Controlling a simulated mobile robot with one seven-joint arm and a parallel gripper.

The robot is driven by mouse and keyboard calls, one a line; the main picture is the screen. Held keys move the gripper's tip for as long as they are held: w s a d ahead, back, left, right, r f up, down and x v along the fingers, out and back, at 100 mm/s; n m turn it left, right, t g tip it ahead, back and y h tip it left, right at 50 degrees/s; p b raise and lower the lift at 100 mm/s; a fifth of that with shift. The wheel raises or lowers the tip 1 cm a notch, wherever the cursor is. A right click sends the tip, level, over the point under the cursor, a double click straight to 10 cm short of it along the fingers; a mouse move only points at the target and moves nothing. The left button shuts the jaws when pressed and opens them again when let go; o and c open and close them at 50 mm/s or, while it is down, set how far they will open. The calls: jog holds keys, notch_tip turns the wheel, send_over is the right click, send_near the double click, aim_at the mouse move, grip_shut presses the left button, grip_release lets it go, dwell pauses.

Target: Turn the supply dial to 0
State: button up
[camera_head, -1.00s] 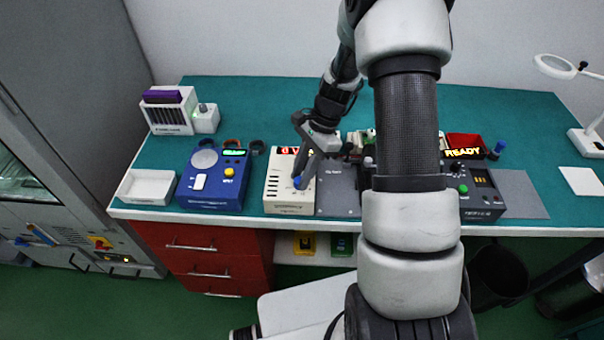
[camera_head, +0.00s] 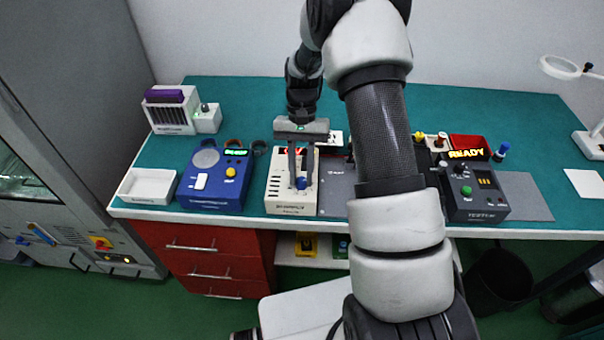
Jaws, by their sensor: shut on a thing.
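The supply unit (camera_head: 291,208) is a cream box on the bench, left of centre, with a red display mostly hidden behind my gripper.
A blue unit (camera_head: 212,194) with a yellow knob stands left of the supply. A white tray (camera_head: 148,200) is at the far left. A dark tester (camera_head: 474,205) reading READY stands to the right. My arm hides part of the middle bench.

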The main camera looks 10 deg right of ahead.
jog(key=shift+n+h, duration=0.6)
jog(key=shift+n, duration=0.9)
jog(key=o, duration=1)
jog(key=shift+a, duration=0.1)
jog(key=shift+r, duration=0.1)
jog(key=v, duration=1.7)
jog(key=shift+w, duration=0.15)
jog(key=shift+r, duration=0.1)
